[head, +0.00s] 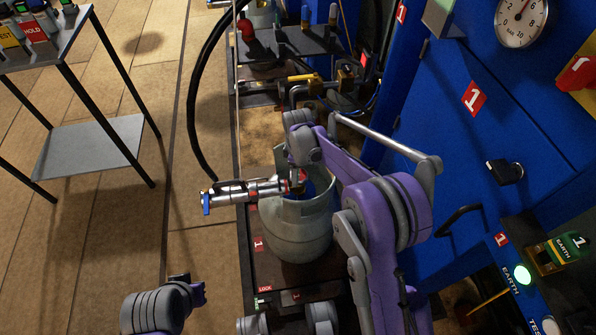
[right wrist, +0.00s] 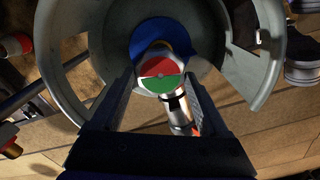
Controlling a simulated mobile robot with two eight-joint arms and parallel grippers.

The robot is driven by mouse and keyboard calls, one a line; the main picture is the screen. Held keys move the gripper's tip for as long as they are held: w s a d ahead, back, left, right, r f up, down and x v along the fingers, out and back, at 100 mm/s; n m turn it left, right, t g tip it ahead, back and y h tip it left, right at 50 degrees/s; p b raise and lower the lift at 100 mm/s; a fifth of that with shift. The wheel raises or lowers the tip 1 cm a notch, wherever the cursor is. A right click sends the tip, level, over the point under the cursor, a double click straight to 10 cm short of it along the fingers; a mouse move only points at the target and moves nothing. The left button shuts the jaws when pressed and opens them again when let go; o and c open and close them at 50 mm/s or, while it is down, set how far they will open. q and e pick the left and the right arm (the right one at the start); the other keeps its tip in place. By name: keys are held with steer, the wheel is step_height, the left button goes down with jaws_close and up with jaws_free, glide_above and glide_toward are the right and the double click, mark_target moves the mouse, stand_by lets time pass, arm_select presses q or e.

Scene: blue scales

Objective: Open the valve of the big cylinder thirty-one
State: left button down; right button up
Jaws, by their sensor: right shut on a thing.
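The big grey cylinder (head: 300,232) stands upright on a dark platform (head: 258,208) in the head view. A small red label on the platform beside it reads 1; I cannot read a thirty-one. My right gripper (head: 299,181) reaches down into the open collar of the cylinder. In the right wrist view, the valve knob (right wrist: 160,82), with a red half and a green half, lies between the fingers of my right gripper (right wrist: 161,78), which is shut on it. The collar (right wrist: 262,62) surrounds it. My left gripper (head: 188,285) is low at the left, away from the cylinder; its jaws are unclear.
A metal fitting (head: 248,191) with a blue end sticks out left of the collar. A blue cabinet (head: 450,150) with a gauge (head: 521,20) stands at the right. A small table (head: 95,150) stands at the left, with open floor between. A black hose (head: 193,110) runs behind.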

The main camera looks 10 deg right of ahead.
steer(key=shift+n, duration=0.9)
steer(key=o, duration=1.2)
steer(key=shift+o, duration=0.2)
step_height(320, 180, up, 11)
steer(key=p, duration=0.2)
